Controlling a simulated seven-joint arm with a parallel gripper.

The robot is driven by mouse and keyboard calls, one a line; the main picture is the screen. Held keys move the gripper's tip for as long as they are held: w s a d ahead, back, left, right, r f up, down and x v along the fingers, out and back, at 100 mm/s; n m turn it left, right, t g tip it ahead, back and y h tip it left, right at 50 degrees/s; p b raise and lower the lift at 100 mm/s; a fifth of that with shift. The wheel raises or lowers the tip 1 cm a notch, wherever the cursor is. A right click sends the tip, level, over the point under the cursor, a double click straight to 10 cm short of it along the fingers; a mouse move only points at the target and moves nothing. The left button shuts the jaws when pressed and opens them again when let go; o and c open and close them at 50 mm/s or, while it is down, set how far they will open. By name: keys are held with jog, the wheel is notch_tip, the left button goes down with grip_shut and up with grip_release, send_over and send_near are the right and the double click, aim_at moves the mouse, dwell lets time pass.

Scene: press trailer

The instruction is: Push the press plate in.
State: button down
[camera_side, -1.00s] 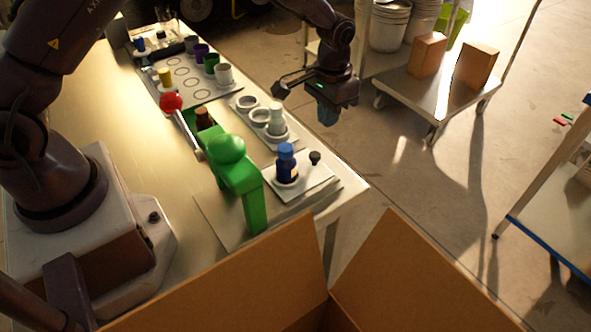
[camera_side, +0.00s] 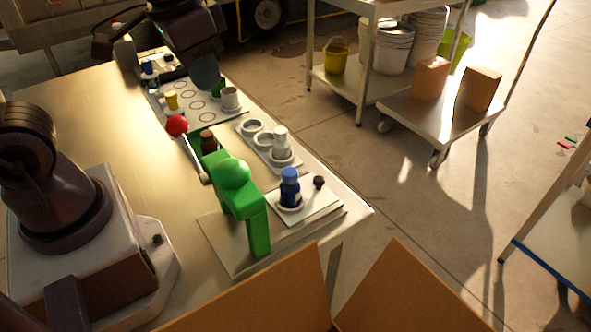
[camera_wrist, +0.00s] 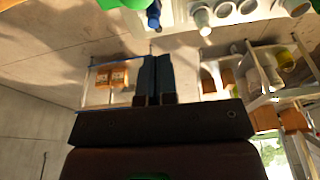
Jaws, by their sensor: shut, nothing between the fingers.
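The press plate appears to be the white plate (camera_side: 322,205) that sticks out to the right of the green press (camera_side: 235,180). It carries an upright blue bottle (camera_side: 290,188) and a small black knob (camera_side: 319,182) at its outer end. The press has a lever with a red ball (camera_side: 177,126). My gripper (camera_side: 207,78) is above the far end of the table, over the tray of cups, well apart from the plate. In the wrist view its fingers (camera_wrist: 154,75) are shut together and empty. The blue bottle (camera_wrist: 154,15) shows at that view's top edge.
A tray with colored cups (camera_side: 190,108) and a holder with white containers (camera_side: 265,150) stand on the table (camera_side: 75,105) beyond the press. Cardboard flaps (camera_side: 260,295) rise in the foreground. A cart with boxes (camera_side: 430,115) stands apart at right.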

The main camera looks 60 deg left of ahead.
jog(key=s+r+t, duration=0.3)
jog(key=s+r, duration=0.1)
jog(key=s, duration=0.1)
jog(key=w+d+f+g, duration=0.2)
jog(key=w+f+g, duration=0.1)
jog(key=w+f, duration=0.65)
jog(key=w+d+f+m+g, duration=0.1)
jog(key=w+f+g, duration=0.35)
jog(key=w, duration=0.75)
jog(key=w+d+f+g, duration=0.1)
jog(key=w+d+f, duration=0.1)
jog(key=w+f, duration=0.8)
send_near(324, 187)
jog(key=shift+g+y, duration=0.25)
jog(key=shift+y, duration=0.05)
jog(key=f, duration=0.1)
jog(key=w+f, duration=0.1)
jog(key=f, duration=0.2)
jog(key=shift+w+d, duration=0.3)
jog(key=shift+w, duration=0.1)
jog(key=shift+s+a+f, duration=0.1)
jog(key=shift+s, duration=0.55)
jog(key=shift+s+a+f, duration=0.1)
jog(key=shift+s, duration=0.6)
